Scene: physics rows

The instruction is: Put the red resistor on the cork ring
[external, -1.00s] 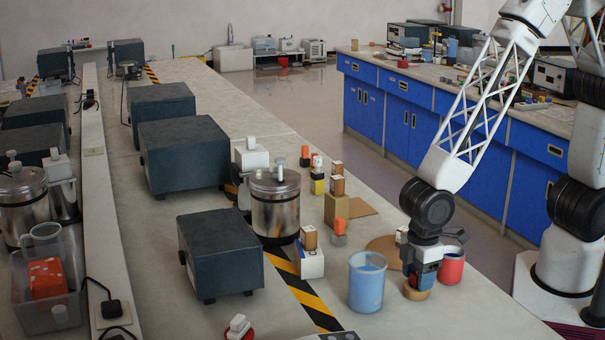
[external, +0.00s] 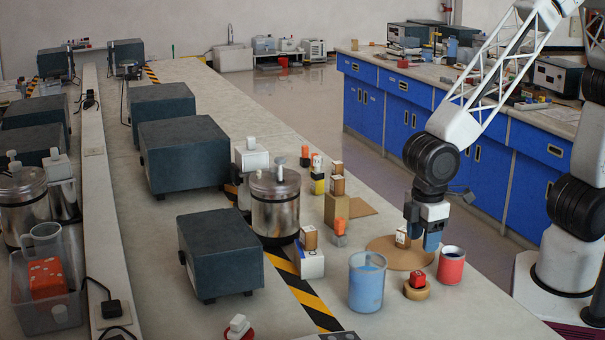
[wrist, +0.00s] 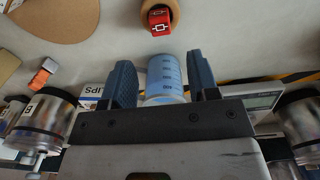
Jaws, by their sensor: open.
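The red resistor (external: 417,279) is a small red block with a white symbol on top. It sits on the cork ring (external: 417,293), near the right edge of the bench. In the wrist view the red resistor (wrist: 159,20) shows at the top, resting on the cork ring (wrist: 174,8). My gripper (external: 423,243) is above and behind the ring in the external view, apart from the block. It is open, and in the wrist view the gap between the fingers (wrist: 163,78) holds nothing; a blue beaker shows beyond it.
A blue beaker (external: 367,283) stands left of the ring and a red cup (external: 451,266) to its right. A round cork mat (external: 385,250) lies behind, with a small pale block (external: 402,238) beside my gripper. Bare bench lies in front of the ring.

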